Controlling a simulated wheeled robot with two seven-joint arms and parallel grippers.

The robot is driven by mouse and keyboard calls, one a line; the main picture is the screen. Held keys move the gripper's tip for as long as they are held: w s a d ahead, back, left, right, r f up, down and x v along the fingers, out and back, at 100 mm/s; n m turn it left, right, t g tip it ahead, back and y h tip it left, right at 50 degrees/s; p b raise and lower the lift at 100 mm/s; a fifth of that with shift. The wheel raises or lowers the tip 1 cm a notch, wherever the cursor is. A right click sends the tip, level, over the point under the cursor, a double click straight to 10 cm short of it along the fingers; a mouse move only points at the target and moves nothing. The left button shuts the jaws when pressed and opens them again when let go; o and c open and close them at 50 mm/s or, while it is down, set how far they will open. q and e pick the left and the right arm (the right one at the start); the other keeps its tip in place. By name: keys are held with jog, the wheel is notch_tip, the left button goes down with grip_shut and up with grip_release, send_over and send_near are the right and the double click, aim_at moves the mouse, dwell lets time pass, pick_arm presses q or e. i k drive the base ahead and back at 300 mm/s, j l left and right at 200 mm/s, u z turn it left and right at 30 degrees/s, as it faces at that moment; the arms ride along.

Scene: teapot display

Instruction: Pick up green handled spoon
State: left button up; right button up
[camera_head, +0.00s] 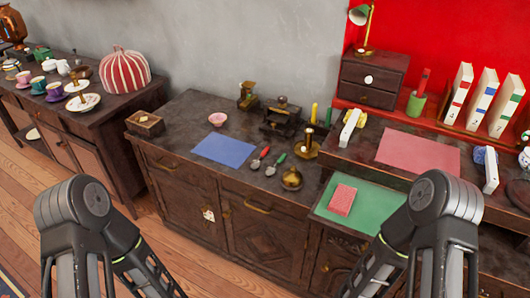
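The green handled spoon (275,165) lies on the dark wooden cabinet top in the middle of the head view. Its green handle points up and right, and its metal bowl end points down and left. A similar spoon with a red handle (260,158) lies just left of it, roughly parallel. Both of my arms show at the bottom left and bottom right, with their forearms angled down toward the middle. Both grippers are below the picture's bottom edge, well apart from the spoon.
A blue mat (224,149) lies left of the spoons. A brass round pot (291,179) stands close to the right, and a brass candle holder (306,147) behind. A pink bowl (218,119) stands behind the blue mat.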

aim_at(269, 171)
jog(key=i+j, duration=0.2)
jog(key=j, duration=0.15)
jog(key=i+j+z, duration=0.1)
jog(key=i+j, duration=0.3)
jog(key=j, duration=0.25)
jog(key=i+j+z, duration=0.1)
jog(key=j, duration=0.25)
jog(key=i+j+z, duration=0.1)
jog(key=i+j, duration=0.15)
jog(key=j, duration=0.15)
jog(key=i+j, duration=0.15)
jog(key=j, duration=0.2)
